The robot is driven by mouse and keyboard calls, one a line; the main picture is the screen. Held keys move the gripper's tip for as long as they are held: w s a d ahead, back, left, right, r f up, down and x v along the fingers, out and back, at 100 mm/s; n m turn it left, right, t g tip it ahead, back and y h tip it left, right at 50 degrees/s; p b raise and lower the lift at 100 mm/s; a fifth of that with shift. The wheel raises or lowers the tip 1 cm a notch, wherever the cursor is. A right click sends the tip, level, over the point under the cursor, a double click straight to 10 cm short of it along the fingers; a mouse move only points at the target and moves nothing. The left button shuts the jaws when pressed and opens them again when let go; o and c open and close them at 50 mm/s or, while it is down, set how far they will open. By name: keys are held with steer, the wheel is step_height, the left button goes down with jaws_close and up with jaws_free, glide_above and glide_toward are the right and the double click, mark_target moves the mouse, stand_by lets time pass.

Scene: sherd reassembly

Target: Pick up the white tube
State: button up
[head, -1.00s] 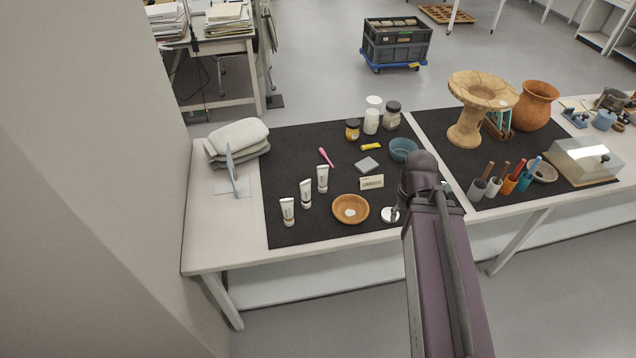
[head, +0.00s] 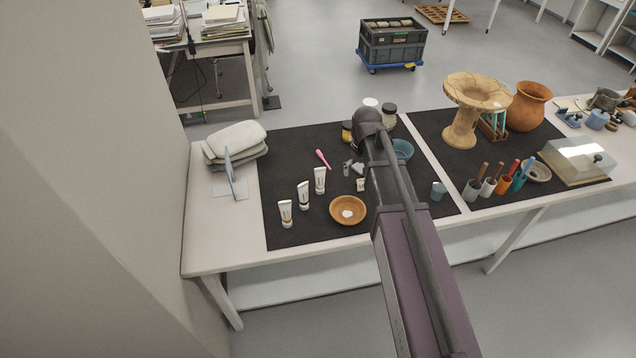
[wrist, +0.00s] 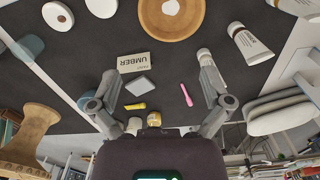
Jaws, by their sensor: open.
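Three white tubes stand in a slanting row on the dark mat in the head view: a near one (head: 286,213), a middle one (head: 303,195) and a far one (head: 320,180). They also show in the wrist view: one by the right finger (wrist: 205,58), one at the upper right (wrist: 250,43) and one at the corner (wrist: 300,8). My gripper (wrist: 156,92) is open and empty, its fingers spread wide above the mat. The far tube lies just beyond the right fingertip in the wrist view, apart from the jaws' middle. In the head view my arm hides most of the gripper.
A wooden bowl (head: 348,210) with a pale piece stands right of the tubes. An UMBER card (wrist: 133,62), grey block (wrist: 138,87), yellow tube (wrist: 135,106) and pink pen (head: 322,159) lie near the gripper. Folded cloths (head: 236,142) lie left.

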steer(key=r+n+p, duration=0.1)
glide_above(320, 169)
steer(key=shift+w+r, duration=0.25)
steer(key=shift+f, duration=0.15)
step_height(320, 169, down, 8)
steer(key=b, duration=0.8)
steer(key=shift+f+b, duration=0.2)
steer(key=shift+b, duration=0.1)
steer(key=shift+s+f+b, duration=0.15)
steer(key=shift+f+b, duration=2.45)
steer(key=c, duration=1.2)
